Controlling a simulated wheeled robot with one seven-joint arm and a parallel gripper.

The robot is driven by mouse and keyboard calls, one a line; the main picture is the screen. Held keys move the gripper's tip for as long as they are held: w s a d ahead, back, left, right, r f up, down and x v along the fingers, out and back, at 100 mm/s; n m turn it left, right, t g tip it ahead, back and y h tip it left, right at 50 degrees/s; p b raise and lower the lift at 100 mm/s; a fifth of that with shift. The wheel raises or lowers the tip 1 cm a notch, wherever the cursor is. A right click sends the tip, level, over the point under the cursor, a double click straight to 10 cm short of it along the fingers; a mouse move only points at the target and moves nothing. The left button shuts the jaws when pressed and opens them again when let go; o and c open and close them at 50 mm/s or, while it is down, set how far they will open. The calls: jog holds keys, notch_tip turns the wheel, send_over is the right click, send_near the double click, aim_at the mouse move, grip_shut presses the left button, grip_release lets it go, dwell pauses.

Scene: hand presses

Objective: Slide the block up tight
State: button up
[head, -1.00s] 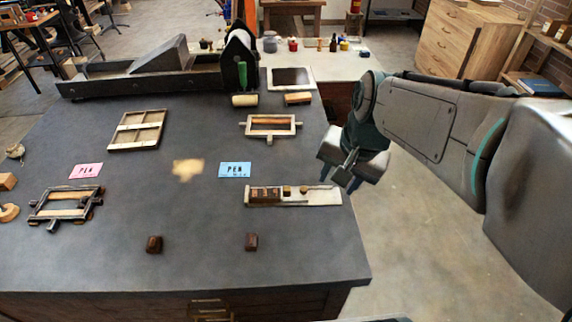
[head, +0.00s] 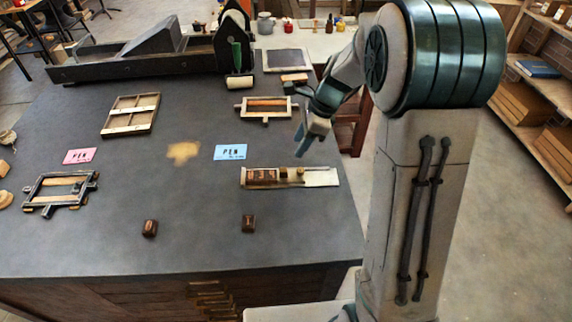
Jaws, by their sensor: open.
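A shallow pale tray (head: 322,178) lies near the table's right edge in the head view. A reddish-brown block (head: 262,177) sits at its left end, and two small tan pieces sit to the right of it, the nearer one (head: 283,172) close to the block. I cannot tell whether they touch. The tray's right part is bare. My gripper (head: 304,142) is open, with its blue fingers pointing down above and behind the tray's right half. It looks apart from the tray and holds nothing that I can see.
A framed piece (head: 266,103) lies behind the tray, near my gripper. A blue card (head: 230,152) and a pink card (head: 79,156) lie to the left. Two dark brown blocks, one left (head: 149,228) and one right (head: 248,223), stand in front. A press (head: 150,62) fills the back.

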aim_at(283, 169)
jog(key=p+x, duration=0.1)
jog(key=x, duration=0.9)
jog(key=shift+f, duration=0.15)
jog(key=shift+a, duration=0.1)
grip_shut()
